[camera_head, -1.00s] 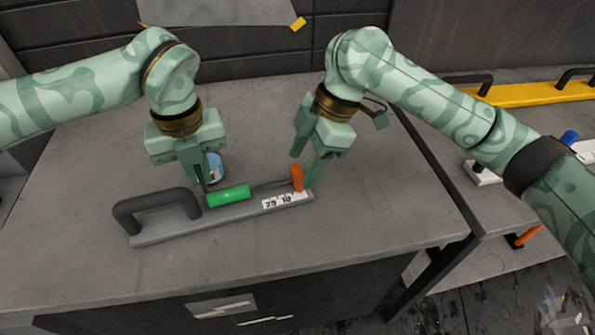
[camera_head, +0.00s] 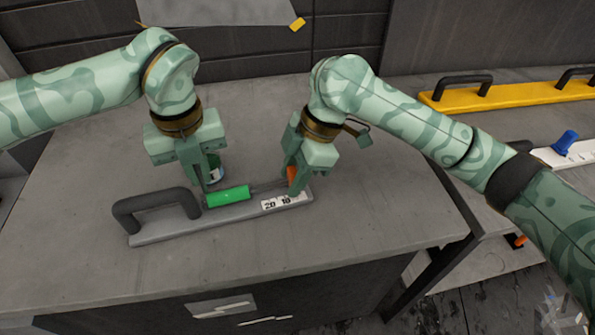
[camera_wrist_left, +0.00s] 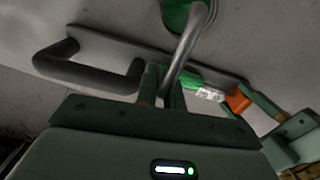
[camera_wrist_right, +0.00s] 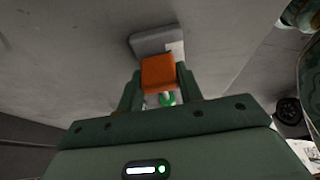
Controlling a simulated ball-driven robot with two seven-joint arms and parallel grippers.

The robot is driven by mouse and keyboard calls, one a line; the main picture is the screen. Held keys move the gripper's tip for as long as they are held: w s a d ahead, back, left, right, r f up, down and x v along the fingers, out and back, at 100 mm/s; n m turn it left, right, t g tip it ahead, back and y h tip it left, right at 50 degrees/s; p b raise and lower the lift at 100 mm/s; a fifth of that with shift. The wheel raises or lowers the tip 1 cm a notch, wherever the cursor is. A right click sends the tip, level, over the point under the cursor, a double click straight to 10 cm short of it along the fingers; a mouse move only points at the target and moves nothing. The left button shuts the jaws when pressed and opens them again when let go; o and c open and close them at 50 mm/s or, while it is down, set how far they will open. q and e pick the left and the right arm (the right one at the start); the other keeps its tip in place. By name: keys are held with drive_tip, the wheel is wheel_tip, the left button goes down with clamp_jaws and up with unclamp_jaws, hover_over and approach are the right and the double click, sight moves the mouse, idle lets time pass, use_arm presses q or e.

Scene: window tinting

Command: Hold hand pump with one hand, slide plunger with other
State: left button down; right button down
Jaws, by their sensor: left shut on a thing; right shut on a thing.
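The hand pump has a green barrel (camera_head: 228,196), a thin grey rod (camera_head: 266,186) and an orange plunger handle (camera_head: 291,174) at its right end. It lies along a grey board. My left gripper (camera_head: 208,187) is shut at the left end of the barrel. In the left wrist view a curved metal tube (camera_wrist_left: 190,45) runs up from between its fingers (camera_wrist_left: 163,88); the exact grip is partly hidden. My right gripper (camera_head: 293,186) is shut on the orange handle, which sits between its fingers in the right wrist view (camera_wrist_right: 158,73).
The grey board (camera_head: 150,237) has a dark loop handle (camera_head: 157,203) at left and a white numbered label (camera_head: 284,201). A yellow bar (camera_head: 515,95) lies on the right-hand surface. The table front is clear.

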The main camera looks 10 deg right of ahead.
drive_tip(key=a, duration=0.2)
drive_tip(key=shift+s+a, duration=0.15)
drive_tip(key=shift+a, duration=0.15)
drive_tip(key=c, duration=0.9)
unclamp_jaws()
drive_tip(key=shift+d, duration=0.1)
drive_tip(key=v, duration=1.2)
